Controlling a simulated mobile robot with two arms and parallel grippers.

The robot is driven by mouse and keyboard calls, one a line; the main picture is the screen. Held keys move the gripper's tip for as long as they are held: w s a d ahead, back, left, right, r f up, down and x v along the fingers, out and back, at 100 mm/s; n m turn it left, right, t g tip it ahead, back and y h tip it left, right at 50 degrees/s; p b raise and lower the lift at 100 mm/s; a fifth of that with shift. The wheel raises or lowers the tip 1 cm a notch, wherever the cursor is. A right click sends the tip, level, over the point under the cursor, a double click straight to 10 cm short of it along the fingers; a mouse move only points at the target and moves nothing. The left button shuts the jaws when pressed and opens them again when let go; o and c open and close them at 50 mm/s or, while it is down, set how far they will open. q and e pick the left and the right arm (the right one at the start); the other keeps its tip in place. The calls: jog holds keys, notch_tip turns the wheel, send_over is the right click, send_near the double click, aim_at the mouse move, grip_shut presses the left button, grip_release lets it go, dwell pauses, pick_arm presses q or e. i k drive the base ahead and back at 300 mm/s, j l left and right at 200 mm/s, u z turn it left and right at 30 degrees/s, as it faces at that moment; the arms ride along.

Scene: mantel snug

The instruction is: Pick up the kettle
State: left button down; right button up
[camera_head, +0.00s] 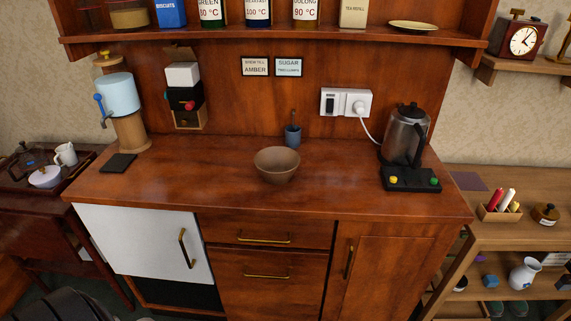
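The kettle (402,132) is a dark, partly see-through jug with a black lid and a black handle on its front side. It stands upright at the right end of the wooden counter (220,185). Its black base (411,184) has a yellow button at the left and a green one at the right. A white cord (370,130) runs from behind the kettle to a plug in the white wall socket (346,103). Neither of my grippers is in view, and nothing touches the kettle.
A blue-and-wood dispenser (120,97) and a black pad (118,163) are at the left. A shelf (270,33) overhangs the back. The counter between bowl and kettle is clear.

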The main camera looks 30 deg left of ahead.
aim_at(403, 144)
jog(key=i+l, duration=0.3)
jog(key=l, duration=0.2)
jog(key=i+l+z, duration=0.1)
jog(key=i+l, duration=0.2)
jog(key=l, duration=0.15)
